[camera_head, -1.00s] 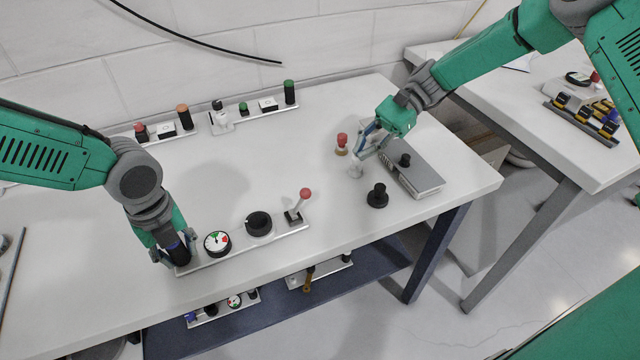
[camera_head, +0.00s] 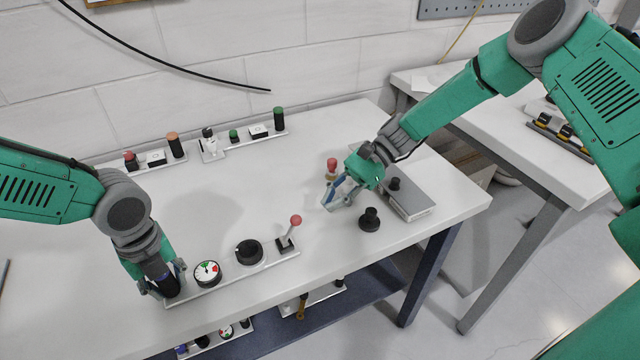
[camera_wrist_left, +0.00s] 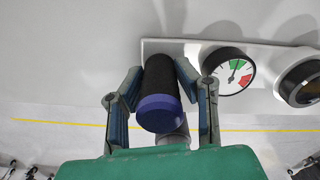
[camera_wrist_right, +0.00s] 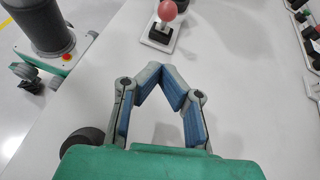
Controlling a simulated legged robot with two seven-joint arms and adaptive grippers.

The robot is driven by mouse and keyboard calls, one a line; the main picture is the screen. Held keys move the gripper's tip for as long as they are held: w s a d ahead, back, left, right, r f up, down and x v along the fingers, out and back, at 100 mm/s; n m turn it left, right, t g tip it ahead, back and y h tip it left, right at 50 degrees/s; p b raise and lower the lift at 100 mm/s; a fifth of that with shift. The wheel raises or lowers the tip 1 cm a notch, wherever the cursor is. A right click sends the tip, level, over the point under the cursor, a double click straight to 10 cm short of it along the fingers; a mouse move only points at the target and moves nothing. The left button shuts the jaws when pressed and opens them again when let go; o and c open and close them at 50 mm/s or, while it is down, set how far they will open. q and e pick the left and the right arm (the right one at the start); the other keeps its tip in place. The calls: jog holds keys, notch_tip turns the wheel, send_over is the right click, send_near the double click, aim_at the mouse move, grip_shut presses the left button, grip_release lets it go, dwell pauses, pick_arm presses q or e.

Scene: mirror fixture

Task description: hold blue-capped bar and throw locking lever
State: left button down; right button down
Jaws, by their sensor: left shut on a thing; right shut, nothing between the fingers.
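The blue-capped bar (camera_wrist_left: 160,95) is a dark cylinder with a blue end, at the left end of the front strip. My left gripper (camera_head: 163,290) has its fingers on both sides of it and is shut on it. The locking lever (camera_head: 290,231) has a pinkish-red ball and stands at the strip's right end, leaning right in the head view. My right gripper (camera_head: 328,205) is shut and empty, right of the lever and apart from it. In the right wrist view the lever (camera_wrist_right: 163,20) lies beyond the closed fingertips (camera_wrist_right: 160,68).
A gauge (camera_head: 207,273) and black knob (camera_head: 249,252) sit between bar and lever. A red-topped peg (camera_head: 332,168), black knob (camera_head: 370,219) and grey box (camera_head: 412,205) are near my right gripper. More fixtures line the back edge. The table's middle is clear.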

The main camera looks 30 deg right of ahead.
aim_at(292, 228)
jog(key=a, duration=0.4)
jog(key=shift+s+a, duration=0.1)
jog(key=shift+s, duration=0.3)
jog(key=shift+s+a+r, duration=0.15)
jog(key=shift+a+r, duration=0.1)
jog(key=shift+a, duration=0.4)
